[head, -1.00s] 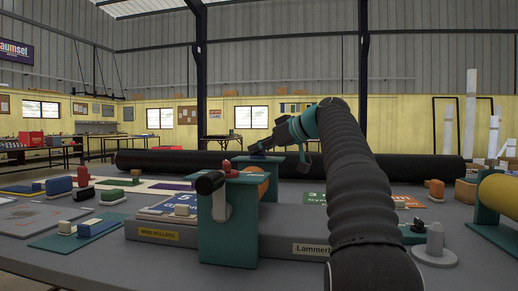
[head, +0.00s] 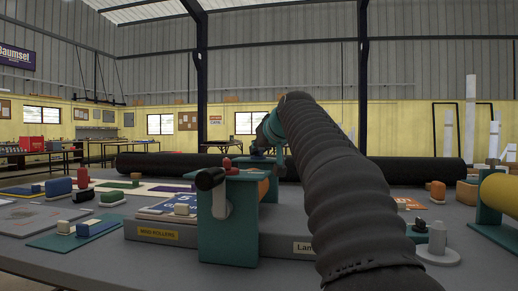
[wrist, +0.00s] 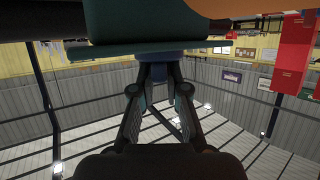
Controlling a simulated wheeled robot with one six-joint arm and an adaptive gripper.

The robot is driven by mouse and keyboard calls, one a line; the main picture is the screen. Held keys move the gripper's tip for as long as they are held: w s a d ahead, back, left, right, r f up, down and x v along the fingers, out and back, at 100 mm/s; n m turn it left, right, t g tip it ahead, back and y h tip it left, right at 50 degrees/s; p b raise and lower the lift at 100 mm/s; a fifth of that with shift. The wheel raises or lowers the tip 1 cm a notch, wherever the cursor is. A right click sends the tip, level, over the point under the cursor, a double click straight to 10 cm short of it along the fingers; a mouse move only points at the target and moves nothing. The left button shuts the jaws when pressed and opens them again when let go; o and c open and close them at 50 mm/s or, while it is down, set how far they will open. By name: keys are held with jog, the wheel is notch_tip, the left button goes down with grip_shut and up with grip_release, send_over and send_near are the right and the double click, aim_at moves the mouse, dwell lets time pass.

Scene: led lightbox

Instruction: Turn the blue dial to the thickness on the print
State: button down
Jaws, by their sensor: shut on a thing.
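The blue dial (wrist: 160,68) is between my gripper's fingers (wrist: 160,80) in the wrist view, below a green crossbar (wrist: 110,53) in that picture. My gripper is shut on the dial. In the head view the dial (head: 257,153) is a small dark blue shape on top of the green-framed roller stand (head: 228,235); my arm hides most of the gripper. The dial's marks cannot be read. A blue printed sheet with a large 5 (head: 168,208) lies beside the stand on the left; its small print is unreadable.
A red knob (head: 228,166) and a black-ended crank (head: 210,179) sit close left of the dial. Colored blocks (head: 83,178) stand at left. A long black roll (head: 190,162) lies behind. A yellow roller (head: 500,195) is at right.

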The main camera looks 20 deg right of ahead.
jog(key=shift+r+m+h+p, duration=0.1)
jog(key=shift+m+h+p, duration=0.4)
jog(key=shift+m+h, duration=0.5)
jog(key=shift+h, duration=0.4)
jog(key=c, duration=1.2)
grip_release()
jog(key=shift+s, duration=0.1)
jog(key=v, duration=1.1)
jog(key=shift+s+r, duration=0.25)
jog(key=shift+s, duration=0.05)
